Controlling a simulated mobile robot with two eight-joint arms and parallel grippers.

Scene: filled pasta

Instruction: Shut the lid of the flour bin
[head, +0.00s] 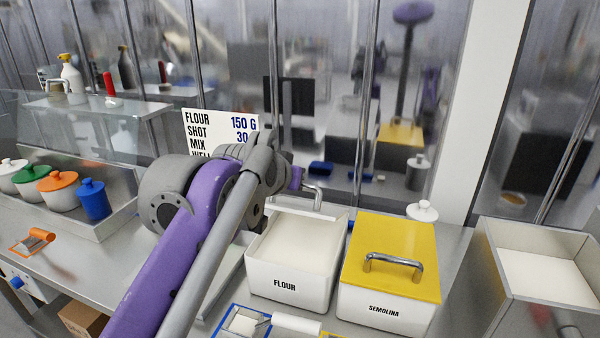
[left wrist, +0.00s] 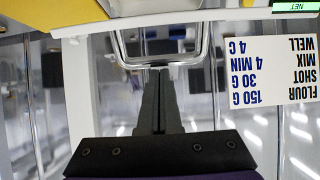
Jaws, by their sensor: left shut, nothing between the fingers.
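The flour bin (head: 291,285) is a white box labelled FLOUR, open at the top with pale flour inside. At its back edge a metal handle (head: 318,192) shows, apparently on the raised lid, which I see almost edge-on. In the left wrist view, which is upside down, the handle (left wrist: 122,50) is a metal loop on a pale edge (left wrist: 130,22). My left gripper (left wrist: 160,76) is shut and empty, its tips close to the handle loop; I cannot tell whether they touch. In the head view my left wrist hides the fingers. My right gripper is not in view.
The semolina bin (head: 383,306) with a yellow lid (head: 400,240) stands close on the right. A white knobbed lid (head: 422,211) is behind it, and a steel container (head: 490,270) is further right. A recipe sign (head: 205,122) and glass panes stand behind. Lidded pots (head: 58,190) are at left.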

